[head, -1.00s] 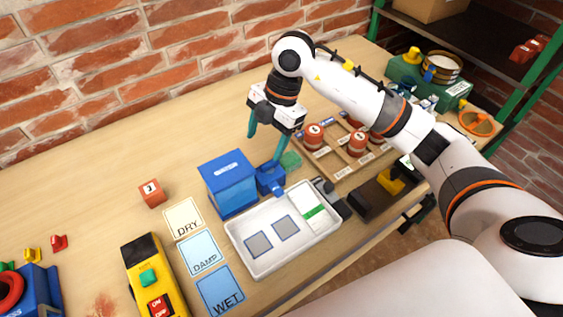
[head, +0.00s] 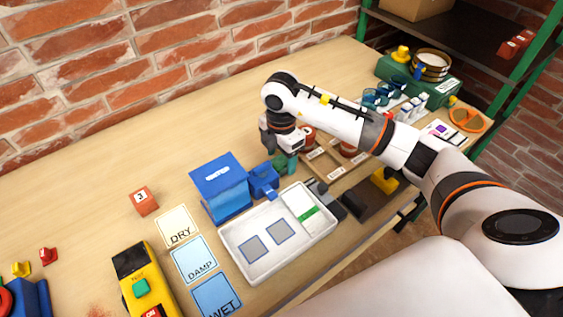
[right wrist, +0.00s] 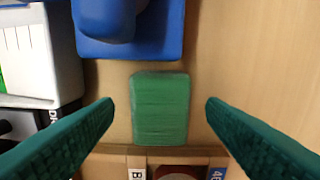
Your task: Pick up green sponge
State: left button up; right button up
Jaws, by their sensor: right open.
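The green sponge (right wrist: 160,108) is a small flat block lying on the wooden bench. In the right wrist view it is centred between the two teal fingers of my right gripper (right wrist: 160,112), with a gap on both sides. In the head view my right gripper (head: 284,163) points down at the sponge's place and mostly hides it. The gripper is open and holds nothing. My left gripper is not in view.
A blue box (head: 221,188) with a blue dispenser part (head: 264,181) stands close beside the sponge. A wooden divided tray (head: 326,168) with red weights lies on its other side. A white tray (head: 240,268) sits in front.

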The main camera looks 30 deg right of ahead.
aim_at(282, 160)
notch_tip(282, 160, down, 2)
jog(key=shift+c, duration=0.2)
jog(key=c, duration=1)
notch_tip(282, 160, up, 10)
jog(key=shift+r, duration=0.1)
